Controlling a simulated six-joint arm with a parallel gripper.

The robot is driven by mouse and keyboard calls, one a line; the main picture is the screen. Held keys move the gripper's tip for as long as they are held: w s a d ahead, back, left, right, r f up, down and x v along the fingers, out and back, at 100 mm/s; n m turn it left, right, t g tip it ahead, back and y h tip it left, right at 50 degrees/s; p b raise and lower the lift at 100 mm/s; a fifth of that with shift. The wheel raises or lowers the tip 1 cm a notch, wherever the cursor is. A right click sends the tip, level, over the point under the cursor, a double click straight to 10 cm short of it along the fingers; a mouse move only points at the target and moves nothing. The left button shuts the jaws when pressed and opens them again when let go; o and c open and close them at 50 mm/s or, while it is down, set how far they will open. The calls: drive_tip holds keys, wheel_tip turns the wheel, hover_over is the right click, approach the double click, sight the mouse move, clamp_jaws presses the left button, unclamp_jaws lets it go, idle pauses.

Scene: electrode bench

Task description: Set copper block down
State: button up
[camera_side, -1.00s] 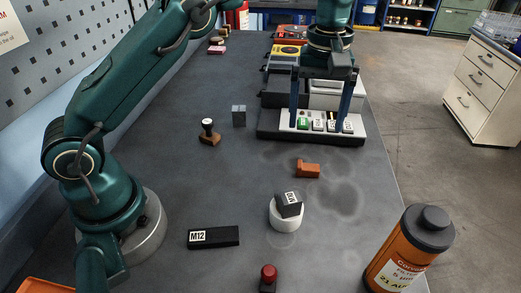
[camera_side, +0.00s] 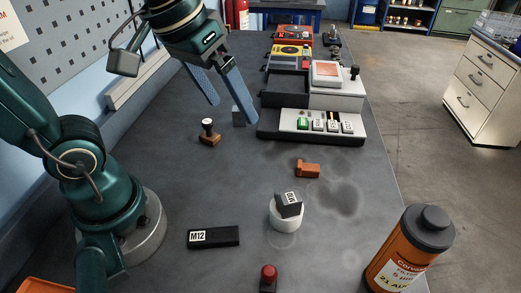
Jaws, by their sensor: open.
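A copper-coloured stepped block (camera_side: 308,169) lies on the bench near the middle of the side view, with nothing holding it. A flat, square copper-coloured piece (camera_side: 327,70) sits on top of the grey-and-white machine (camera_side: 337,99); I cannot tell whether it is a loose block or part of the machine. My gripper (camera_side: 231,110) is at the upper left of both. Its two blue fingers are spread apart with nothing between them. The right finger partly hides a small grey block (camera_side: 239,117).
A wooden-handled stamp (camera_side: 208,132) stands below my gripper. A black M12 bar (camera_side: 213,237), a white round holder with a dark block (camera_side: 286,214), a red-topped button (camera_side: 268,277) and a large orange canister (camera_side: 407,250) are nearer the camera. The bench between is mostly clear.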

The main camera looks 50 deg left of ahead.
drive_tip(key=s+f+m+t, duration=0.1)
drive_tip(key=s+f+m, duration=0.1)
drive_tip(key=s, duration=0.3)
drive_tip(key=shift+a+f, duration=0.35)
drive_tip(key=shift+f, duration=0.4)
